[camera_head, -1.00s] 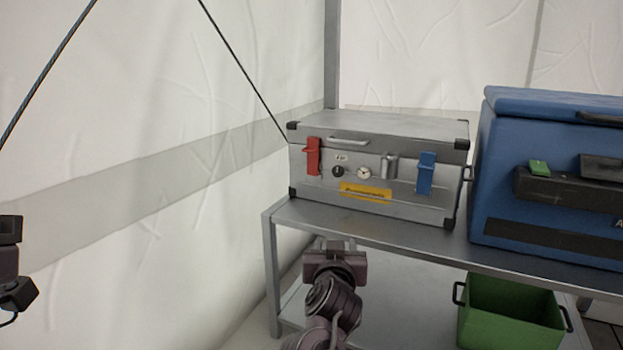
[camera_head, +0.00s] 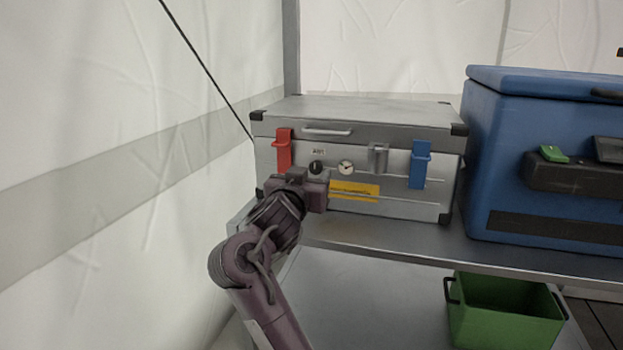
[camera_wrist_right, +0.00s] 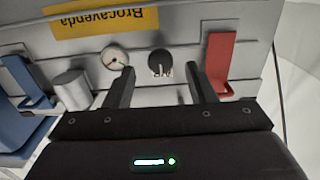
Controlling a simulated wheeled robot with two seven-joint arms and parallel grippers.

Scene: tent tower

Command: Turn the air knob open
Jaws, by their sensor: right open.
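The air knob is a small round black knob (camera_head: 316,168) on the front of a silver metal case (camera_head: 400,190), below a small label. It also shows in the right wrist view (camera_wrist_right: 160,64), with a pale mark on it. My right gripper (camera_head: 303,180) is in front of the case, just below the knob in the head view. In the right wrist view my right gripper (camera_wrist_right: 161,72) is open and empty, its two fingers apart with the knob between and beyond their tips. I cannot tell whether they touch it. My left gripper is not in view.
A round white gauge (camera_head: 346,168) sits right of the knob. A red latch (camera_head: 283,150) and a blue latch (camera_head: 420,165) flank them. A blue cooler (camera_head: 540,160) stands right on the grey shelf (camera_head: 400,235). A green bin (camera_head: 505,310) is below.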

